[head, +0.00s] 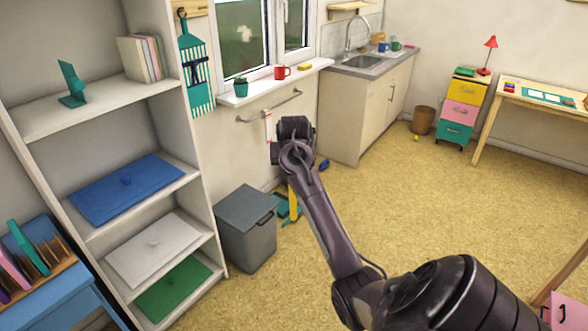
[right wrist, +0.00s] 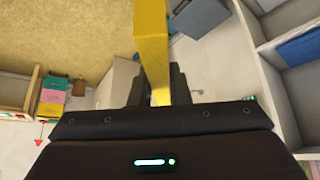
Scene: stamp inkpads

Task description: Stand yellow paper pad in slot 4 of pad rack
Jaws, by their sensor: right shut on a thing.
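My right gripper (head: 292,158) is held out in front of me in the head view, well to the right of the rack and above the floor. It is shut on the yellow paper pad (right wrist: 152,45), which stands out from between its fingers in the right wrist view. In the head view only a narrow strip of the yellow pad (head: 293,204) shows below the gripper. The wooden pad rack (head: 42,284) is at the lower left edge, partly cut off. A pink pad (head: 12,268) and a teal pad (head: 27,246) stand in it; slots at its right look empty. My left gripper is out of view.
The rack sits on a blue surface (head: 62,303) beside a white shelf unit (head: 215,225). A grey bin (head: 246,225) stands between the shelves and my right arm. A teal object (head: 282,208) lies on the floor behind the pad. The floor at right is mostly clear.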

